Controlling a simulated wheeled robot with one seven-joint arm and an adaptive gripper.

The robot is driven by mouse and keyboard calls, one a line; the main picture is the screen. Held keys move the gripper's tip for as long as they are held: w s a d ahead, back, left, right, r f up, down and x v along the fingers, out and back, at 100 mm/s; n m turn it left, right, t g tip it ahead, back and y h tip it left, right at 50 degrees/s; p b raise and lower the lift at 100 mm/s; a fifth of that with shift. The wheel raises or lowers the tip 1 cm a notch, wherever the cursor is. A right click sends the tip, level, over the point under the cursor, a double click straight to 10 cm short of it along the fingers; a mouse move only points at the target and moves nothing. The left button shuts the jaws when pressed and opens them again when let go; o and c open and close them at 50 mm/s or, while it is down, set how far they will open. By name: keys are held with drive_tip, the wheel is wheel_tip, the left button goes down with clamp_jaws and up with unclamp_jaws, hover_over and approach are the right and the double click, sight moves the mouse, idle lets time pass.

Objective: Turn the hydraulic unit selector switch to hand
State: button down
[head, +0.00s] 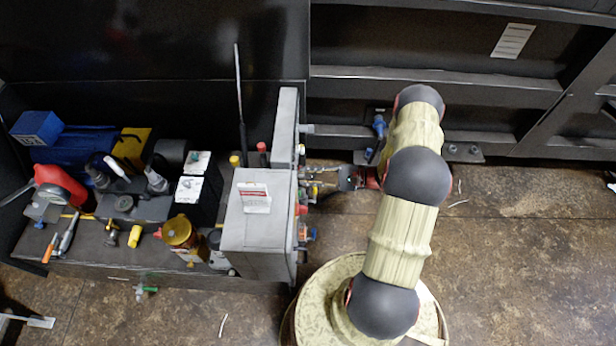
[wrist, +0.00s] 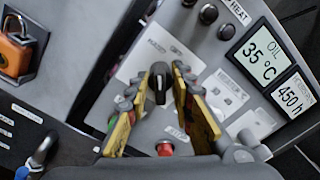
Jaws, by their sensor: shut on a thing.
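A black selector switch (wrist: 159,82) with a pale pointer line sits on a light label plate of the grey control panel. In the wrist view its pointer runs nearly straight up and down; the lettering around it is too blurred to read. My gripper (wrist: 160,78) has its yellow-faced fingers on both sides of the switch and is shut on it. In the head view my gripper (head: 335,178) reaches the front face of the grey control box (head: 258,235) from the right; the switch is hidden there.
A red button (wrist: 165,148) sits just below the switch, close between the fingers. Another black knob (wrist: 208,14) is at the top, near a HEAT label. Displays (wrist: 262,53) read OIL 35 °C and 450 h. An orange padlock (wrist: 15,52) hangs at left. Open floor (head: 520,240) lies right.

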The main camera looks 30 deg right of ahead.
drive_tip(key=shift+n, duration=0.6)
drive_tip(key=c, duration=1.9)
unclamp_jaws()
drive_tip(key=shift+d, duration=0.1)
drive_tip(key=v, duration=1.2)
